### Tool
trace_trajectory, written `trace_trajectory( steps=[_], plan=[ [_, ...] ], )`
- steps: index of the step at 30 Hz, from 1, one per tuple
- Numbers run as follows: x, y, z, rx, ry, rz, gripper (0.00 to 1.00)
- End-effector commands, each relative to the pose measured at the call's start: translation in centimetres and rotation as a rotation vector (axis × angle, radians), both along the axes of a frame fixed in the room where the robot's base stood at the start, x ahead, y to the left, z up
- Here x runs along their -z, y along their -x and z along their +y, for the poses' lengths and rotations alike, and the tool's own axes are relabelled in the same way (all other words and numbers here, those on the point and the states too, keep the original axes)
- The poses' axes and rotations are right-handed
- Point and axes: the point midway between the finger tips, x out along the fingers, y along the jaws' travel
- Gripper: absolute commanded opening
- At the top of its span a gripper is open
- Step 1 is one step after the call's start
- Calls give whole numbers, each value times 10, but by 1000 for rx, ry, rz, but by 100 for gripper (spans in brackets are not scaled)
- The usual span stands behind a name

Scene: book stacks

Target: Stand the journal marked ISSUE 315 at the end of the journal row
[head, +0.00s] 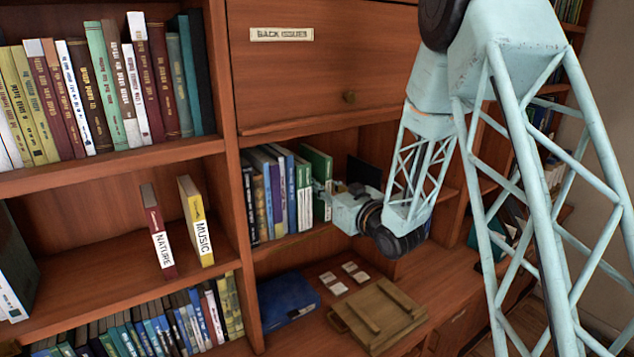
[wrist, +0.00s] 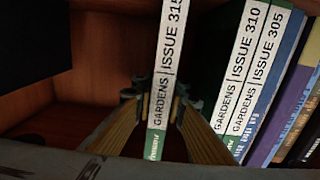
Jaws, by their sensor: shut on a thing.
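The journal marked ISSUE 315 (wrist: 168,60) has a white spine label reading GARDENS and a green foot. My gripper (wrist: 155,105) is shut on it, one finger on each side, and holds it about upright. The journal row, with ISSUE 310 (wrist: 244,75) and ISSUE 305 (wrist: 266,80), stands to its right in the wrist view, with a narrow gap between. In the head view the held journal shows its green cover (head: 318,165) at the row's right end, and my gripper (head: 328,190) reaches in from the right. I cannot tell whether its foot touches the shelf.
A dark panel (wrist: 35,40) stands left of the journal in the wrist view, with bare shelf between.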

Motion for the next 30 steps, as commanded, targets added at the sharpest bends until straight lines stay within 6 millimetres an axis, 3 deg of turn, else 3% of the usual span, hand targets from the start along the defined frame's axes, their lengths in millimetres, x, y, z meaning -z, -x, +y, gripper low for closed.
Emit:
trace_trajectory(
  steps=[14, 15, 19, 30],
  plan=[
    [2, 0, 0, 0, -1, -1, 0],
    [3, 0, 0, 0, 1, 1, 14],
    [2, 0, 0, 0, 1, 1, 26],
    [2, 0, 0, 0, 0, 0, 26]
  ],
)
